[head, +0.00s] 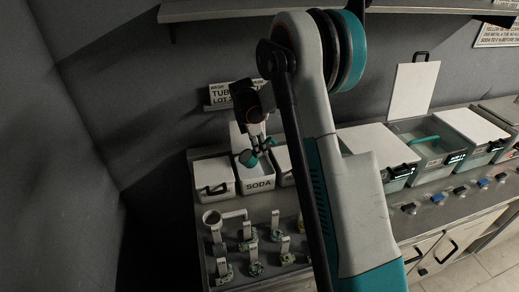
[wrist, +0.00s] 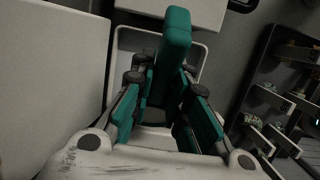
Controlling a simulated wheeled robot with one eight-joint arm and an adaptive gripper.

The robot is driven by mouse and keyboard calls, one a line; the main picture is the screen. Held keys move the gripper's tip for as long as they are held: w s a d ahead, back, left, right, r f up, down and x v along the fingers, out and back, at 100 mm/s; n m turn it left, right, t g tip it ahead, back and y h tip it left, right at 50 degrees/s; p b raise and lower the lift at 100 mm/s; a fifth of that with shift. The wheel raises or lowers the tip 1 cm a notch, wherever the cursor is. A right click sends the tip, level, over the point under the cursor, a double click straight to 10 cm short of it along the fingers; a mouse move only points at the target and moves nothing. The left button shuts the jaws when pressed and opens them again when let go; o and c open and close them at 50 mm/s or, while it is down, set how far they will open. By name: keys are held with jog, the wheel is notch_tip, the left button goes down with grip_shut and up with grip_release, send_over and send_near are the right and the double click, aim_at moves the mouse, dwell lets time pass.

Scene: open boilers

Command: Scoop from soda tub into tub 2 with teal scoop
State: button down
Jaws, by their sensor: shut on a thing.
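My gripper (head: 258,152) is over the white soda tub (head: 258,185), marked SODA, at the back of the left counter. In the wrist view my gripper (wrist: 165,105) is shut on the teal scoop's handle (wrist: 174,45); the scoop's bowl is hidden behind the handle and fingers. The open, pale-rimmed tub (wrist: 112,62) lies right below. A raised white lid (head: 237,140) stands behind the soda tub. An open tub (head: 430,152) with a teal bar in it stands on the right; I cannot read which tub is number 2.
A lidded white tub (head: 214,178) stands left of the soda tub. Lidded tubs (head: 378,148) flank the open one. A shelf (head: 220,8) hangs above.

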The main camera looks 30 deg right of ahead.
aim_at(273, 139)
jog(key=shift+r, duration=0.5)
jog(key=shift+s+d+r+y+p, duration=0.1)
jog(key=shift+d+r+y+p, duration=0.1)
jog(key=shift+d+y, duration=0.2)
jog(key=shift+s+d+r+y+p, duration=0.15)
jog(key=shift+d+y, duration=0.15)
jog(key=shift+d, duration=0.2)
jog(key=shift+s+d+r+t+y, duration=0.15)
jog(key=shift+d+r+y, duration=0.2)
jog(key=shift+d+y, duration=0.25)
jog(key=shift+s+d+r+t+y, duration=0.1)
jog(key=shift+d+r+t+y, duration=0.1)
jog(key=shift+d+r+y, duration=0.25)
jog(key=shift+s+d+r+t+y, duration=0.15)
jog(key=shift+d+r+y, duration=0.1)
jog(key=shift+d+y, duration=0.45)
jog(key=shift+w, duration=0.1)
